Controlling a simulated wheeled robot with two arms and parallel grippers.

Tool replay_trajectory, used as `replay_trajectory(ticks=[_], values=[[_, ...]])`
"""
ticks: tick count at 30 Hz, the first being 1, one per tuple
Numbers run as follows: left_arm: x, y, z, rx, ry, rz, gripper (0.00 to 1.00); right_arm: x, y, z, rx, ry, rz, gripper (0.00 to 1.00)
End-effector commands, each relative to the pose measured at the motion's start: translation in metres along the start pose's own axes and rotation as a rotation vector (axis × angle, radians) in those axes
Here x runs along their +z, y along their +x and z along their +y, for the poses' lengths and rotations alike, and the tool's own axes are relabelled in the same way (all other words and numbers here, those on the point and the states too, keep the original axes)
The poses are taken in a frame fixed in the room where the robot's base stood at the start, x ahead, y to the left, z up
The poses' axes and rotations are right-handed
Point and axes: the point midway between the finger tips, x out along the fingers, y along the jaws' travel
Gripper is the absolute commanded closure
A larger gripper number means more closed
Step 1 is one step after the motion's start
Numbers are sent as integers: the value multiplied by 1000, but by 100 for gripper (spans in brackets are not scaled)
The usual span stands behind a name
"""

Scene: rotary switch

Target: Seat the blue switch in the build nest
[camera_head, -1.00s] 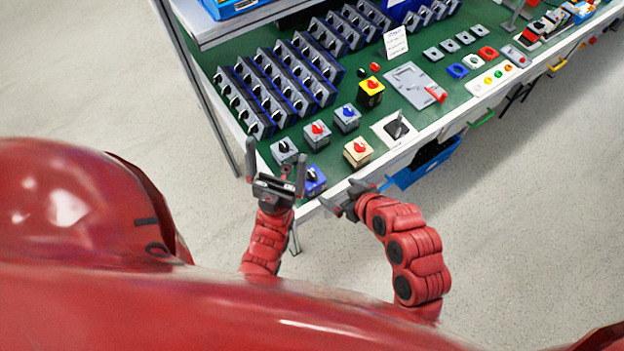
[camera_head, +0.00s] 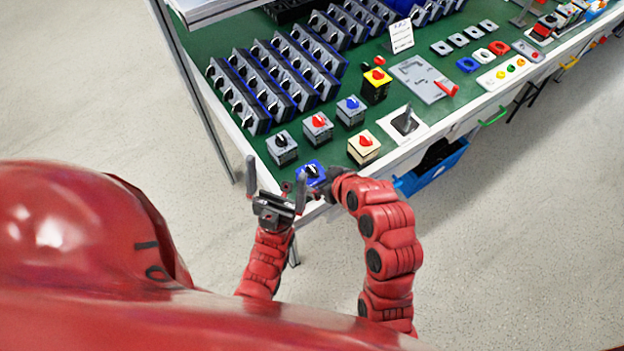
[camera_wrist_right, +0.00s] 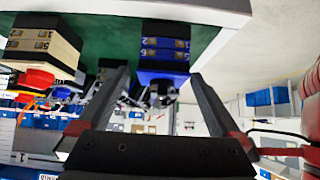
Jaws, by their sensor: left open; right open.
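The blue switch (camera_head: 312,173) has a blue body and a white-marked knob and stands at the bench's near corner. My right gripper (camera_head: 325,183) is at its right side in the head view. In the right wrist view the blue switch (camera_wrist_right: 163,55) shows between and beyond the two open fingers of my right gripper (camera_wrist_right: 159,78); contact cannot be told. My left gripper (camera_head: 276,176) is open and empty, just left of the blue switch at the bench edge. A white plate with a dark centre and a lever (camera_head: 405,123) lies to the right; I cannot tell whether it is the build nest.
Grey-bodied switches with black (camera_head: 282,147), red (camera_head: 318,127) and blue (camera_head: 351,110) knobs stand behind. A cream switch (camera_head: 364,147) is close right, and a yellow one (camera_head: 376,85) is farther back. A grey plate with a red handle (camera_head: 420,78) lies beyond. Racks of switches (camera_head: 270,85) fill the left.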

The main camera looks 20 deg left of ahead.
Motion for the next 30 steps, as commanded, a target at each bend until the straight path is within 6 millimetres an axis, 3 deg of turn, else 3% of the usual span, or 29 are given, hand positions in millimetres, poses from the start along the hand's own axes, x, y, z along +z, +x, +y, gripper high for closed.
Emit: replay_trajectory(ticks=[9, 15, 24, 30], values=[[-4, 21, -1, 0, 0, 0, 0, 6, 30, -5, -3, 0, -6, 0], [-4, 24, -1, 0, 0, 0, 0, 6, 49, -4, -1, 0, -1, 0], [-4, 24, -1, 0, 0, 0, 0, 6, 53, -4, 1, 0, 3, 0], [-4, 24, -1, 0, 0, 0, 0, 7, 53, -4, 1, 0, 2, 36]])
